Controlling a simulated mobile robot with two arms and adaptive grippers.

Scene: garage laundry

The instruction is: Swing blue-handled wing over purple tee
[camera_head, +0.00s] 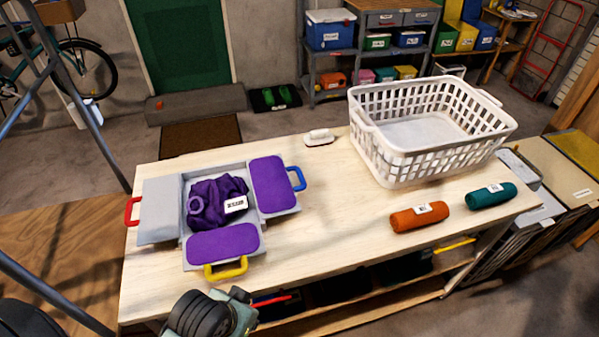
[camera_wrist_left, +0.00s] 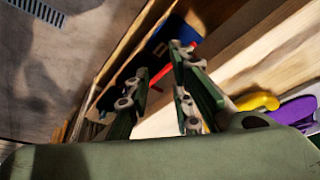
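The purple tee (camera_head: 215,200) lies bunched up with a white label in the middle of a grey folding board (camera_head: 186,180) on the table. The blue-handled wing (camera_head: 272,184) has a purple pad and lies opened out to the right of the tee; its blue handle (camera_head: 297,178) points right. My left gripper (camera_wrist_left: 157,72) shows in the left wrist view, fingers apart and empty, by the table's front edge. In the head view only part of my left arm shows, at the bottom, its fingers not clear. My right gripper is out of view.
The front wing (camera_head: 222,243) has a yellow handle (camera_head: 226,268); the left wing (camera_head: 161,208) has a red handle (camera_head: 132,211). A white basket (camera_head: 400,165), brush (camera_head: 319,137), orange roll (camera_head: 419,217) and teal roll (camera_head: 490,196) occupy the table. The table's middle is clear.

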